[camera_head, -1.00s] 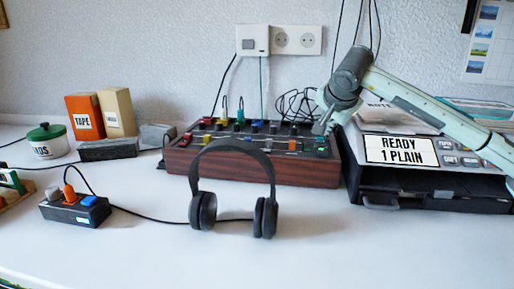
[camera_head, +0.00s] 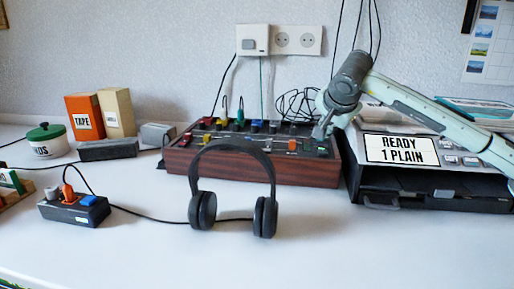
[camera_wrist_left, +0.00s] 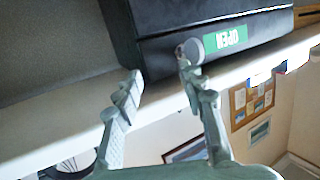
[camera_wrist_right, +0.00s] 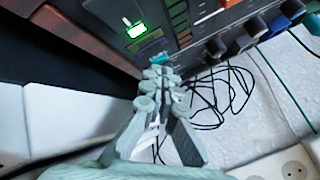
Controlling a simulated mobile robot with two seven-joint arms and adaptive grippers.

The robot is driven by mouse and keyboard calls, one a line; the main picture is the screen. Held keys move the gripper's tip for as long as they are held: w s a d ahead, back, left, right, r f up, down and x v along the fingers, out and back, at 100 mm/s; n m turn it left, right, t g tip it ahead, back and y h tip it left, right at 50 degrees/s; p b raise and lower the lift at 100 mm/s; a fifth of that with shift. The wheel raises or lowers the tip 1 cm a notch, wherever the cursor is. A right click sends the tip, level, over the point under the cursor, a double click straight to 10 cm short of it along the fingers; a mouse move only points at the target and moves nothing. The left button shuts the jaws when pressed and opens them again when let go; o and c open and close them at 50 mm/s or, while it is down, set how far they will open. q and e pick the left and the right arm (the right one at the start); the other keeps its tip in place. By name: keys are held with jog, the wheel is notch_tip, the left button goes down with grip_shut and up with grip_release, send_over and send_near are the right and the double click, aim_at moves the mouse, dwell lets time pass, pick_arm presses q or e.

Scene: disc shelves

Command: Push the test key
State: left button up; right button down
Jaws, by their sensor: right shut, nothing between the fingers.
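A wood-sided console (camera_head: 250,168) with rows of coloured keys and knobs stands at the back middle. My right gripper (camera_head: 322,132) is over its right end, fingers pointing down. In the right wrist view the right gripper (camera_wrist_right: 160,78) is shut and empty. Its fingertips are close to a small teal key (camera_wrist_right: 148,62) on the console; I cannot tell whether they touch it. A lit green display (camera_wrist_right: 136,30) is nearby. No label reading "test" is legible. My left gripper (camera_wrist_left: 160,80) is open, its fingers near a dark box (camera_wrist_left: 170,30) with a green OPEN label (camera_wrist_left: 225,38).
Black headphones (camera_head: 233,160) stand before the console. A printer (camera_head: 430,185) with a READY 1 PLAIN display (camera_head: 401,150) is on the right, under my right arm. A power strip (camera_head: 75,210) lies front left. The front of the table is clear.

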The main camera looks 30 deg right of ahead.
aim_at(324, 142)
jog(key=shift+r+p, duration=0.45)
jog(key=shift+p, duration=0.05)
jog(key=shift+r, duration=0.1)
jog(key=r+p, duration=0.2)
jog(key=p, duration=0.1)
jog(key=r+p, duration=0.3)
jog(key=shift+w+r, duration=0.2)
jog(key=shift+r, duration=0.15)
jog(key=shift+s+r, duration=0.1)
jog(key=shift+s, duration=0.1)
dwell(1.2)
